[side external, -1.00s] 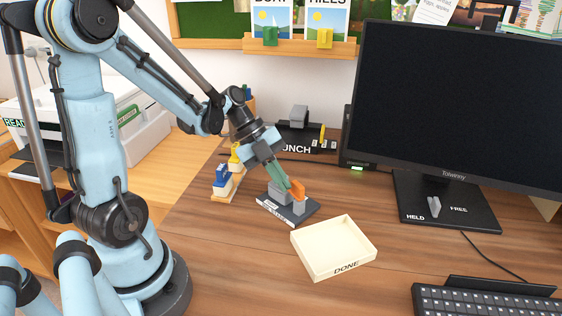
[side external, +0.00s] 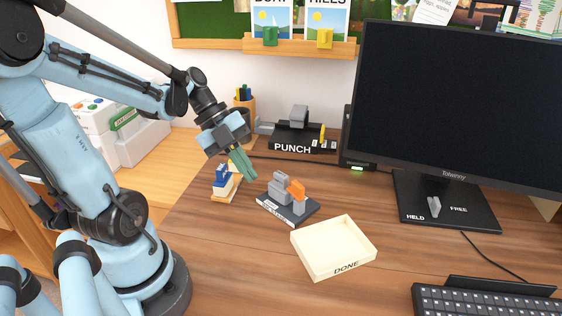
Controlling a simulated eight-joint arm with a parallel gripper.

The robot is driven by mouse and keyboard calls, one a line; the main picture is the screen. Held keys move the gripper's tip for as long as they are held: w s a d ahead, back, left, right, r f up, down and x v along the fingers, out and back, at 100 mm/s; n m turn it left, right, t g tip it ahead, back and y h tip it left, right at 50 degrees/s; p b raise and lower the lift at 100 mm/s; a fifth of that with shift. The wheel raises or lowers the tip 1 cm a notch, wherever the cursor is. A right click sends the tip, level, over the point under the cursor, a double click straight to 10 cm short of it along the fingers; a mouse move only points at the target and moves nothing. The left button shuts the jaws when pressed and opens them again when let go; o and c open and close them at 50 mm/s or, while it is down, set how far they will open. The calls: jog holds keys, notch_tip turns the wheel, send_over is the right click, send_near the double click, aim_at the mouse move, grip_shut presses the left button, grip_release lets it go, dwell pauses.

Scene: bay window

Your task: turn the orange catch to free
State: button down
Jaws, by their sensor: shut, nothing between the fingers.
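The orange catch (side external: 297,189) sits on top of grey blocks on a small dark base (side external: 270,211) with a white label on its front edge, whose print is too small to read. The catch looks slanted across its grey post. I cannot tell which setting it is in. My gripper (side external: 251,178) is up and to the left of the catch, clear of it. Its green fingers are together, empty, and point down toward the right.
A cream tray marked DONE (side external: 308,268) lies in front of the base. A blue, white and yellow item (side external: 222,182) stands to the left. A black PUNCH unit (side external: 292,140) is behind. On the monitor's foot (side external: 468,222), a grey piece (side external: 434,207) stands between HELD and FREE labels.

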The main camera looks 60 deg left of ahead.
jog(key=v, duration=0.3)
jog(key=shift+s+r, duration=0.3)
jog(key=shift+s, duration=0.2)
jog(key=c, duration=1.4)
grip_release()
jog(key=shift+r, duration=0.2)
jog(key=shift+o, duration=1.1)
jog(key=shift+w+n, duration=0.1)
jog(key=shift+n, duration=0.6)
jog(key=shift+o, duration=0.3)
jog(key=n, duration=0.2)
jog(key=w+n+g, duration=0.1)
jog(key=n, duration=0.2)
jog(key=shift+w+d+r+y, duration=0.1)
jog(key=shift+w+r+y, duration=0.05)
jog(key=shift+y, duration=0.25)
jog(key=n+g+y, duration=0.2)
jog(key=n+y, duration=0.4)
jog(key=n, duration=2.7)
send_near(298, 184)
notch_tip(298, 184, down, 9)
jog(key=shift+w+r, duration=0.1)
jog(key=shift+w, duration=0.05)
